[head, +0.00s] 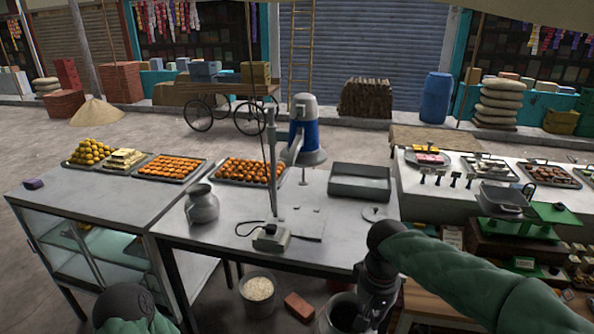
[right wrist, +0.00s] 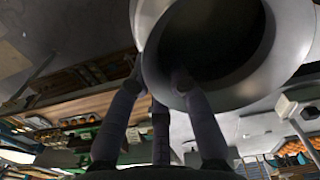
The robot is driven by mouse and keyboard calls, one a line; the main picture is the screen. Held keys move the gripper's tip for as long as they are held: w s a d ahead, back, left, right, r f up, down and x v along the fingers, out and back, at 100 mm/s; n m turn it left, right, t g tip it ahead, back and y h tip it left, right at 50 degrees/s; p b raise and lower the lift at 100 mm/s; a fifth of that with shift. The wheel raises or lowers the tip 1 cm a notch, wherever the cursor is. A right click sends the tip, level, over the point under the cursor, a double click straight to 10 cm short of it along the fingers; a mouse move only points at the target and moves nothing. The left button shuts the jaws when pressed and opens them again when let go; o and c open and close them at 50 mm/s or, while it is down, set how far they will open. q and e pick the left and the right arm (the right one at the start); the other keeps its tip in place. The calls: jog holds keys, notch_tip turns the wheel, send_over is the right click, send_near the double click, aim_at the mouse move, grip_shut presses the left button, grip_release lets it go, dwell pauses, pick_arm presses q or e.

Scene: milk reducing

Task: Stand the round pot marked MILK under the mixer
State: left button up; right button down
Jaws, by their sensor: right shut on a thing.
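My right gripper (head: 366,308) is shut on the rim of a round grey metal pot (head: 340,317) at the bottom edge of the head view, in front of the table. In the right wrist view, the pot's open mouth (right wrist: 235,92) fills the upper right, with one finger inside it and other fingers outside. No MILK lettering can be read. My left gripper is out of view; only part of my left arm shows at bottom left.
The metal table (head: 340,228) holds another grey pot (head: 202,206) at left, a small device (head: 271,238) with a cable at front, a rectangular tray (head: 359,184) and a round lid (head: 374,213). A bucket (head: 258,290) and brick (head: 299,307) sit below.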

jog(key=w+d+f+m+b, duration=0.1)
jog(key=w+f+b, duration=0.25)
jog(key=f, duration=0.25)
jog(key=w+f+m+b, duration=0.1)
jog(key=w+f+b, duration=0.1)
jog(key=f+b, duration=0.4)
jog(key=w+d+f+m+b, duration=0.1)
jog(key=w+f+m+b, duration=0.15)
jog(key=f, duration=0.45)
jog(key=s+f+n, duration=0.2)
jog(key=s+f, duration=0.1)
jog(key=f, duration=0.4)
jog(key=s+f+n, duration=0.2)
jog(key=s+f, duration=0.1)
jog(key=f, duration=0.4)
jog(key=shift+s+a+f, duration=0.2)
jog(key=shift+f, duration=0.05)
jog(key=shift+w+r, duration=0.1)
